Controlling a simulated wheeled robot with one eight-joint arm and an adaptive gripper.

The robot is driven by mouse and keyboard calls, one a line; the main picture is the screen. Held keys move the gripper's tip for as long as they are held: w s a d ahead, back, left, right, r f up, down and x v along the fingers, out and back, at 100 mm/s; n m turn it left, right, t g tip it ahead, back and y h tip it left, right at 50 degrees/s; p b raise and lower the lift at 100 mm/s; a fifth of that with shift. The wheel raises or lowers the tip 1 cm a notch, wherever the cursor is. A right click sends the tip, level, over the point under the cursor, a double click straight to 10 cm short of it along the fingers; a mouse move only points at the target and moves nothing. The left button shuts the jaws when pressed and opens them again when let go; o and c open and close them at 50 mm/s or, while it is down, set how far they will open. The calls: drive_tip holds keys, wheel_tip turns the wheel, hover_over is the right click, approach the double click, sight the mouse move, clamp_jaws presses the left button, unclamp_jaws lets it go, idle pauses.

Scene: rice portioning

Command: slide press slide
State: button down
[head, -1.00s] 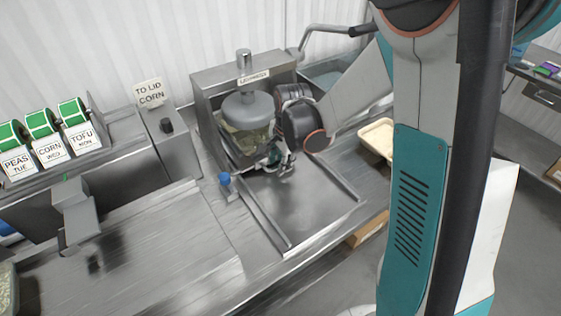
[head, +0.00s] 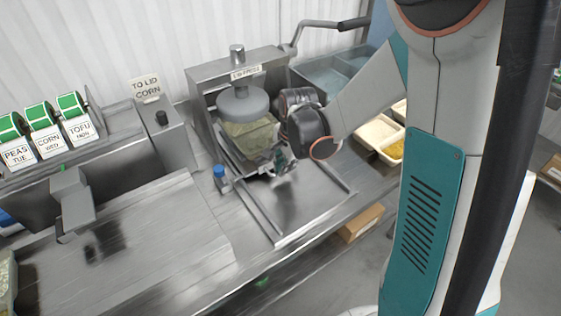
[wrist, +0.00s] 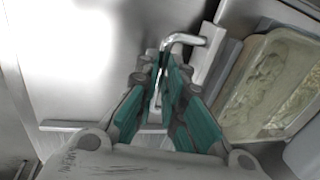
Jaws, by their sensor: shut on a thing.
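The press (head: 235,52) is a steel frame with a round grey plate (head: 243,106) above a sliding carriage. A tray of pale food (head: 250,138) sits on the carriage, partly beneath the plate; it also shows at the right of the wrist view (wrist: 262,92). My gripper (head: 281,160) is at the tray's front right side. In the wrist view my gripper (wrist: 163,66) is shut on the bent metal slide handle (wrist: 187,39), beside the tray. The fingers hide part of the handle.
Two rails (head: 322,181) run forward from the press over bare steel. A blue-topped item (head: 220,172) stands left of them. Food bins (head: 377,133) lie to the right behind my arm.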

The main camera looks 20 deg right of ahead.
drive_tip(key=s+d, duration=0.2)
drive_tip(key=s, duration=0.8)
drive_tip(key=s+d, duration=0.3)
drive_tip(key=s, duration=0.8)
drive_tip(key=shift+d, duration=0.25)
drive_tip(key=c, duration=1.7)
unclamp_jaws()
drive_tip(key=shift+s+d, duration=0.1)
drive_tip(key=shift+r, duration=0.1)
drive_tip(key=shift+s+d+r, duration=0.1)
drive_tip(key=shift+s+r, duration=0.1)
drive_tip(key=shift+r, duration=1.05)
drive_tip(key=shift+s+r, duration=0.2)
drive_tip(key=shift+r, duration=1.05)
drive_tip(key=shift+s+d+r, duration=0.1)
drive_tip(key=shift+s+r, duration=0.1)
drive_tip(key=shift+r, duration=1.05)
